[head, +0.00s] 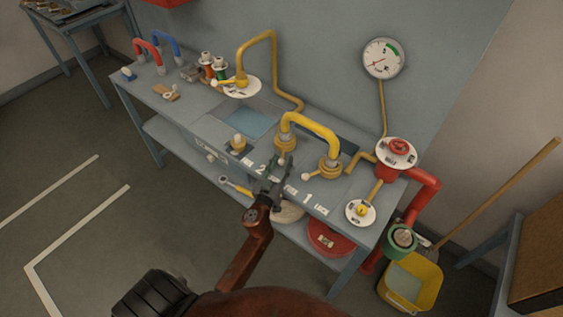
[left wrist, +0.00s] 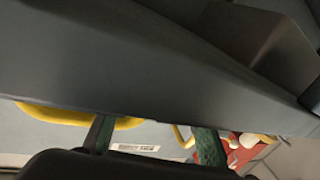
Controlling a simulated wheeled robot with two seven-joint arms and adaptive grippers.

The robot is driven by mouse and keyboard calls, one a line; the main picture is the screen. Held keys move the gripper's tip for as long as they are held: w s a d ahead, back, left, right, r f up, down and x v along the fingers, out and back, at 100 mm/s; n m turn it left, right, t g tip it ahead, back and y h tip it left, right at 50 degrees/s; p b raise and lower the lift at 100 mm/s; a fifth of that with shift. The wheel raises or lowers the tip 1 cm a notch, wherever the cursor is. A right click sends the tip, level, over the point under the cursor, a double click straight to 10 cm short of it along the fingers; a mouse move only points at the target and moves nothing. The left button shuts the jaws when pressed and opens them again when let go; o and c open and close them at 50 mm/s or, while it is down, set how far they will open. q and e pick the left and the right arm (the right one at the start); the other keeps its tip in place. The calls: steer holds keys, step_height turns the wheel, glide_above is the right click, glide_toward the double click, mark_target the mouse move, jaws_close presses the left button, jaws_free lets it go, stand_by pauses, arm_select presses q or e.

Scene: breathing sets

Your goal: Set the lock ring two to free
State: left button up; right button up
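A yellow U-shaped hose (head: 312,121) stands on the bench with a brass lock ring at each foot. The ring at its left foot (head: 285,141), behind the label 2 (head: 261,168), is ring two. A pale lever knob (head: 281,162) shows in front of it. The other ring (head: 329,166) is by the label 1 (head: 308,199). My left gripper (head: 281,172) is over the bench's front edge, just in front of ring two. In the left wrist view its fingers (left wrist: 153,142) are apart, with a printed label visible between them. Contact with the lever cannot be told. My right gripper is not in view.
A red valve (head: 397,147), red pipe (head: 426,190) and gauge (head: 384,58) are at the right of the bench (head: 335,200). Another yellow pipe (head: 257,38) rises at the back left. A yellow bucket (head: 428,278) stands on the floor at right.

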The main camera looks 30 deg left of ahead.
arm_select(q)
steer(key=c, duration=0.5)
jaws_close()
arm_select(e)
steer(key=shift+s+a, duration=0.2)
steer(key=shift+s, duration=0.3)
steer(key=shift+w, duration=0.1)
